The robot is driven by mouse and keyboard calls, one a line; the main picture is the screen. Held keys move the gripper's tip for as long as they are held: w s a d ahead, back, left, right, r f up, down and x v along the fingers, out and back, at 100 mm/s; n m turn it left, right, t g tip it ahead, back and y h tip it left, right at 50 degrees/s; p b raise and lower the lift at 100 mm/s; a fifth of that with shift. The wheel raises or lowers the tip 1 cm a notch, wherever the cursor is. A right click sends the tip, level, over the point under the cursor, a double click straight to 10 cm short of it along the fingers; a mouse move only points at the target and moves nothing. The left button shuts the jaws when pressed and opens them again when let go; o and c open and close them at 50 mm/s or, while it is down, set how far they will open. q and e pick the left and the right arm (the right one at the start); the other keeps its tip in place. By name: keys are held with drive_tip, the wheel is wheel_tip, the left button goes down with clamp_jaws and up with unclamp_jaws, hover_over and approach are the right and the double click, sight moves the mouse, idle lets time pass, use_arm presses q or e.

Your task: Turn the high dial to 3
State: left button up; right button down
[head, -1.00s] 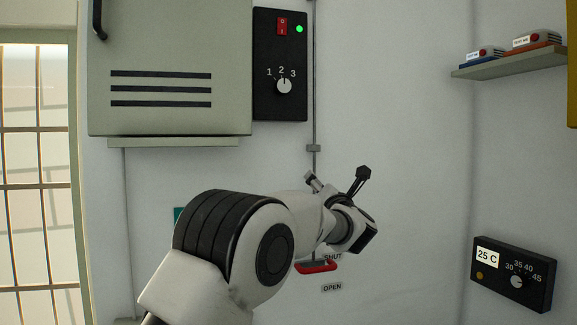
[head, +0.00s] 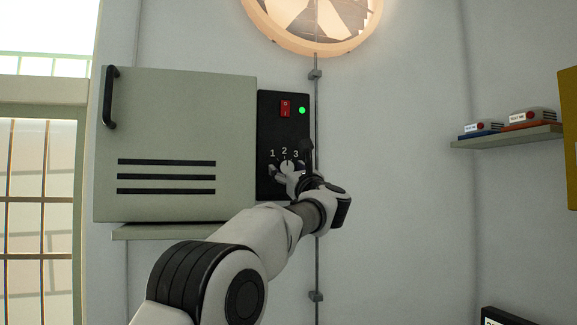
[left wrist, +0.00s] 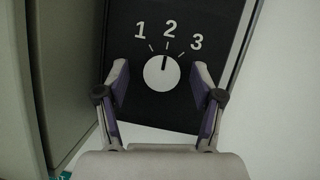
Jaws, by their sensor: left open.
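The high dial (head: 287,167) is a round white knob on a black panel (head: 282,125), marked 1, 2 and 3. In the left wrist view the dial (left wrist: 161,73) has its dark pointer line toward 2. My left gripper (head: 289,172) is in front of the panel and partly covers the dial's lower part in the head view. In the left wrist view my left gripper (left wrist: 161,80) is open, with one finger on each side of the dial and gaps between the fingers and the knob. My right gripper is not in view.
A red switch (head: 286,108) and a lit green lamp (head: 302,110) are above the dial. A grey-green cabinet (head: 175,145) with a black handle adjoins the panel on the left. A vertical pipe (head: 317,255) runs just right of it. A shelf (head: 508,138) holds small boxes at right.

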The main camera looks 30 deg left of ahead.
use_arm(q)
drive_tip(key=shift+w+d+f, duration=0.1)
drive_tip(key=shift+w, duration=0.05)
drive_tip(key=c, duration=1.1)
drive_tip(key=shift+c, duration=0.2)
